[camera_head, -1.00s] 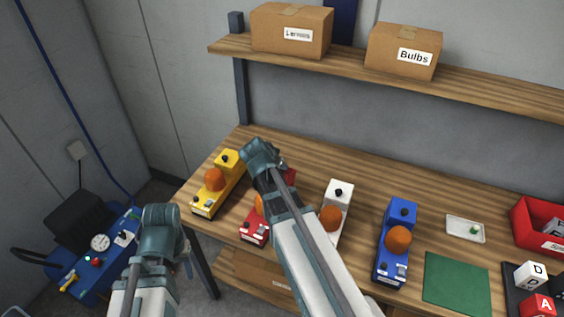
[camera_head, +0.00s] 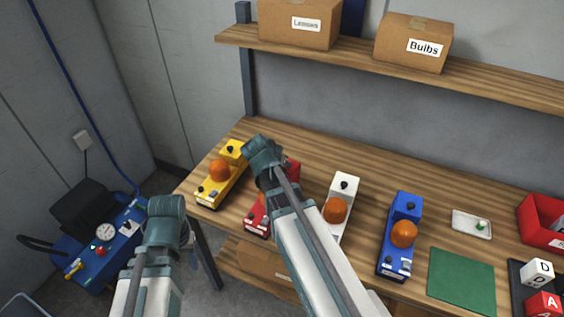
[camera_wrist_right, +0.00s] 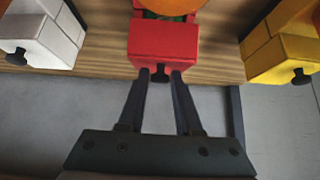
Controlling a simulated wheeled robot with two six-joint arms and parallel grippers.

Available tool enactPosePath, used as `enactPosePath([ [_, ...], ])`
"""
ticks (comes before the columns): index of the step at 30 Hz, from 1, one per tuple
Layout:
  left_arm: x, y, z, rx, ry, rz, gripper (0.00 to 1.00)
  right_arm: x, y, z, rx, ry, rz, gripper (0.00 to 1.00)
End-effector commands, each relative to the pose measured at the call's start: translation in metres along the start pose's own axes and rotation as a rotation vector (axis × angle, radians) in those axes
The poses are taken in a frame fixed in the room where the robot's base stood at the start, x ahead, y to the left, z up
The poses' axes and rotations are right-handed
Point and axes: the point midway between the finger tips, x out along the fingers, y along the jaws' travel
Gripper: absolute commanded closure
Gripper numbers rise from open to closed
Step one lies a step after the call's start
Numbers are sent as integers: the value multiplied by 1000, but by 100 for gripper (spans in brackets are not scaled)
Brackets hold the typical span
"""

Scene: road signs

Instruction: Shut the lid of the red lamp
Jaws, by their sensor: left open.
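The red lamp (camera_head: 256,218), with an orange dome, stands on the bench between the yellow and white lamps. My right arm hides much of it in the head view. In the right wrist view its red lid (camera_wrist_right: 163,42) has a black knob (camera_wrist_right: 160,77) at the near edge. My right gripper (camera_wrist_right: 160,75) has its fingertips on either side of this knob and looks shut on it. How far the lid stands open cannot be told. My left gripper (camera_head: 187,238) is off the bench's left end, mostly hidden by my arm, open and apart from the lamps.
A yellow lamp (camera_head: 211,190), a white lamp (camera_head: 345,186) and a blue lamp (camera_head: 393,254) stand nearby on the bench. A shelf (camera_head: 350,52) with boxes hangs behind.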

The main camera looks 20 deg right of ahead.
Motion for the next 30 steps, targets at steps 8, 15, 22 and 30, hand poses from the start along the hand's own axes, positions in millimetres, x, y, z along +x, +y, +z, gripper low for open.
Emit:
enactPosePath([
  [8,0,0,0,0,0,0,50,0,0,-1,-1,4,-1,41],
  [15,-6,-1,0,0,0,0,50,-7,0,-3,-3,6,-1,41],
  [22,-38,-4,2,1,0,0,50,-46,1,-5,-4,6,-1,41],
  [30,-77,-7,4,-2,0,1,50,-97,1,-4,-3,5,-2,41],
])
